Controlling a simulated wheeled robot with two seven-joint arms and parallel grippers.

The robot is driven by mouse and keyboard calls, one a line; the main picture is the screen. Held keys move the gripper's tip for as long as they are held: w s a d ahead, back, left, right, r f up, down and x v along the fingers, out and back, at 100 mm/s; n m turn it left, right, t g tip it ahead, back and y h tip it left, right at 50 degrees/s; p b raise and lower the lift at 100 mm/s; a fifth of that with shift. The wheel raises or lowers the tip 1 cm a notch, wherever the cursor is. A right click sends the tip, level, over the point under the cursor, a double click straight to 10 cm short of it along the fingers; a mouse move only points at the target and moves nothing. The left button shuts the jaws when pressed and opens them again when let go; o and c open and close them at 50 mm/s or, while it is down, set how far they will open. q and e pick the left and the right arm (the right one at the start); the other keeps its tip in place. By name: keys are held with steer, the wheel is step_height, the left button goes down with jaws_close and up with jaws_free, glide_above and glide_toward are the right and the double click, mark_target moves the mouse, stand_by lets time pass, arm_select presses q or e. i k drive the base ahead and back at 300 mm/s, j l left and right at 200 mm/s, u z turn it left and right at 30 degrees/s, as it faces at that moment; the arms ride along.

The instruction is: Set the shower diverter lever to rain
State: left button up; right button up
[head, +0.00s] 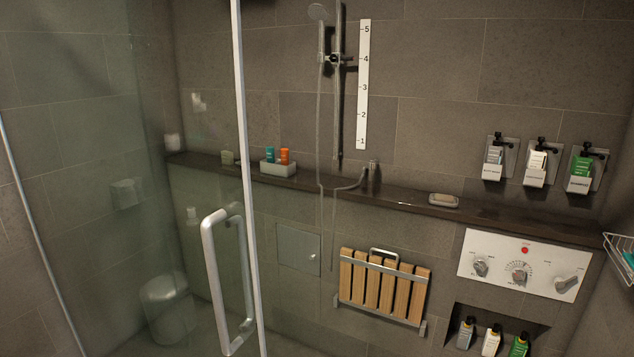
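A white control panel (546,249) is on the back wall at the lower right of the head view. It carries a small knob (480,267) on the left, a round dial (519,272) with marks around it in the middle, and a chrome lever (568,284) on the right. The lever looks like the shower diverter; its handle points to the right and slightly up. The panel's labels are too small to read, so I cannot tell which setting it is on. Neither of my grippers is in view.
A glass door with a metal handle (209,270) stands at the left. A stone ledge (405,206) crosses the wall above the panel. A folded wooden seat (382,289) is left of it; bottles stand in a niche below. A wire basket (617,246) is at the right edge.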

mark_target(560, 283)
steer(key=l+z, duration=0.1)
steer(key=z, duration=0.35)
steer(key=k+l+z, duration=0.1)
steer(key=z, duration=0.35)
steer(key=l+u, duration=0.1)
steer(key=u, duration=2)
steer(key=z, duration=2.6)
steer(key=i+j+z, duration=0.1)
steer(key=z, duration=0.3)
steer(key=i+j+z, duration=0.15)
steer(key=z, duration=0.25)
steer(key=i+j+z, duration=0.4)
steer(key=j, duration=0.4)
steer(key=i, duration=0.1)
